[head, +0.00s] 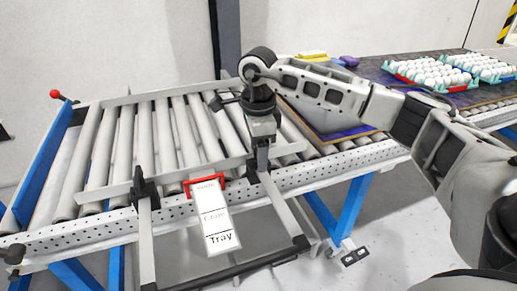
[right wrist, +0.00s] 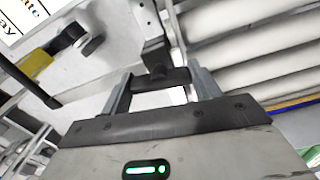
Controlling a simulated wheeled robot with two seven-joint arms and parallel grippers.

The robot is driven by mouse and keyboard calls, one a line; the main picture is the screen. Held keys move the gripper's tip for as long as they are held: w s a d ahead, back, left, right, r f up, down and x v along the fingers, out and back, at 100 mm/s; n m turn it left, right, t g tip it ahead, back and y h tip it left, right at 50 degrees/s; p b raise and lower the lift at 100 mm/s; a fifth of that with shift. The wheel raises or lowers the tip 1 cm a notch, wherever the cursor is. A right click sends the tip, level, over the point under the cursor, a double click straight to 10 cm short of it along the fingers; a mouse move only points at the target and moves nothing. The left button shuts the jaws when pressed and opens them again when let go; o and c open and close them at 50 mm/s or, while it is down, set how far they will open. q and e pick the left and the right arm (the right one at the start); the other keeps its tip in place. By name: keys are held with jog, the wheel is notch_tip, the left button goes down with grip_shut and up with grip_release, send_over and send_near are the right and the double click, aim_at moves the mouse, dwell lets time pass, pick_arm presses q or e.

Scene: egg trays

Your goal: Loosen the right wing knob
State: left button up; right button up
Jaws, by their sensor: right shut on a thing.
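My right gripper (head: 262,158) points down at the right post of the black-and-grey frame on the front of the roller conveyor. In the right wrist view, its two fingers (right wrist: 160,90) are shut on the black right wing knob (right wrist: 160,77), with one finger at each end of it. In the head view the gripper largely hides that knob. A matching black left clamp (head: 145,187) stands on the left post, apart from my gripper. My left gripper is not in view.
A white sign (head: 213,220) marked "Tray" hangs in a red holder between the posts. The roller conveyor (head: 100,150) lies behind, with a red-tipped lever (head: 55,94) at left. Egg trays (head: 462,87) stand at the far right.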

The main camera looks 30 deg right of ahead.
jog(key=o, duration=1)
jog(key=shift+r, duration=0.1)
pick_arm(q)
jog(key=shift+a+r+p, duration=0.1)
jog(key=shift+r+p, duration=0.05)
jog(key=shift+p, duration=0.5)
pick_arm(e)
notch_tip(320, 180, up, 16)
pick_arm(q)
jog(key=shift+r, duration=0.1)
